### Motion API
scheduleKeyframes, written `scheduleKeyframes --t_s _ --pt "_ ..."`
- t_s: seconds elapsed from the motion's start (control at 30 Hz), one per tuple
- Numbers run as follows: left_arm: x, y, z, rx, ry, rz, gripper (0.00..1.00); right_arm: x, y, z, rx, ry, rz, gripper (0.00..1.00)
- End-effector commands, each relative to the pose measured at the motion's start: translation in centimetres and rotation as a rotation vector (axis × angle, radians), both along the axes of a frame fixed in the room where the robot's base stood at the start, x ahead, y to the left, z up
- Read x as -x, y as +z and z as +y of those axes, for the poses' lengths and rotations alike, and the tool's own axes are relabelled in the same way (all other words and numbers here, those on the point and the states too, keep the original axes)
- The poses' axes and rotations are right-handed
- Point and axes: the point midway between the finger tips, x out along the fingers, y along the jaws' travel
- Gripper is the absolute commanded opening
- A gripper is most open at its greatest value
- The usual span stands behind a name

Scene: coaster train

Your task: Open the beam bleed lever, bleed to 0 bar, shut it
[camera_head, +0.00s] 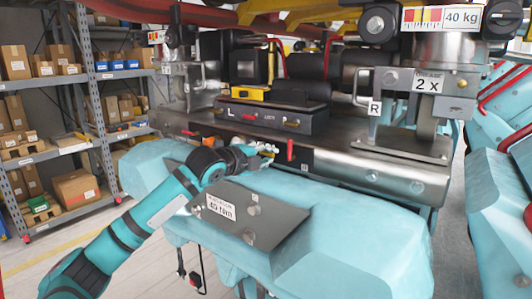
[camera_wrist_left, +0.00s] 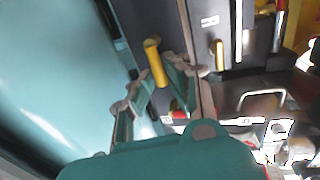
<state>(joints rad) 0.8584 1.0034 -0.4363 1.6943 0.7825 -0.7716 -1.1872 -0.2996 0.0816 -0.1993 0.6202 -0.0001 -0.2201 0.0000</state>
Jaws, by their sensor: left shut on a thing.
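My left gripper (camera_head: 262,157) is at the front face of the steel beam (camera_head: 340,168), just left of a red lever (camera_head: 290,150) that stands upright there. In the left wrist view, a yellow handle (camera_wrist_left: 155,62) lies between the fingers of my left gripper (camera_wrist_left: 158,92), which are shut on it. The gripper hides most of this handle in the head view. I cannot tell from its markings whether it is the bleed lever. No readable pressure value shows. My right gripper is not in view.
A panel box (camera_head: 270,118) marked L, with small levers, sits on the beam. A second yellow handle (camera_wrist_left: 219,55) is near the gripper in the wrist view. Shelves (camera_head: 85,95) with boxes stand left.

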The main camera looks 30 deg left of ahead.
Motion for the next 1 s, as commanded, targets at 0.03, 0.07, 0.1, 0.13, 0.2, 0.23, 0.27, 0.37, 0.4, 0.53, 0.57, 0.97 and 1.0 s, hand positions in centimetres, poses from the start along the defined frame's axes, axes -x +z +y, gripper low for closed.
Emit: scheduleKeyframes --t_s 0.03,0.07,0.1,0.13,0.2,0.23,0.27,0.37,0.4,0.53,0.57,0.97,1.0 --pt "0.0 -0.2 0.0 -0.006 0.0 0.004 0.0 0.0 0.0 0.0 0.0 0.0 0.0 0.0" --pt "0.0 -0.2 0.0 -0.007 0.0 0.003 0.0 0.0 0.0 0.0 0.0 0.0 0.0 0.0" --pt "0.0 -0.2 0.0 -0.008 -0.001 0.003 0.0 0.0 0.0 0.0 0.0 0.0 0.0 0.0" --pt "0.0 -0.2 0.0 -0.009 -0.001 0.003 0.0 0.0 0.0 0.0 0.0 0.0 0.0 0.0" --pt "0.0 -0.2 0.0 -0.009 -0.001 0.003 0.0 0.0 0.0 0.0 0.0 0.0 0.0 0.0" --pt "0.0 -0.2 0.0 -0.01 0.0 0.003 0.0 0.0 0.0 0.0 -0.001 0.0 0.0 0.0" --pt "0.0 -0.2 0.0 -0.009 -0.001 0.003 0.0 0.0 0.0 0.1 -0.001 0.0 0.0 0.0" --pt "0.0 -0.2 0.0 -0.01 0.0 0.003 0.0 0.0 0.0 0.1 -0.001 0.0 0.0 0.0" --pt "0.0 -0.2 0.0 -0.01 0.0 0.004 0.0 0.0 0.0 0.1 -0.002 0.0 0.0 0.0" --pt "0.0 -0.2 0.0 -0.01 0.0 0.003 0.28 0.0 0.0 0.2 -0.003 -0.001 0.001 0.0" --pt "0.0 -0.2 0.0 -0.008 -0.001 0.003 0.32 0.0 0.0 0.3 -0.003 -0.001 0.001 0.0" --pt "0.7 0.0 0.1 -0.01 0.001 0.001 0.36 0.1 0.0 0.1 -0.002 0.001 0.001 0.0" --pt "1.2 0.1 0.2 -0.011 0.001 0.001 0.36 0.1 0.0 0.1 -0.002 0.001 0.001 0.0"
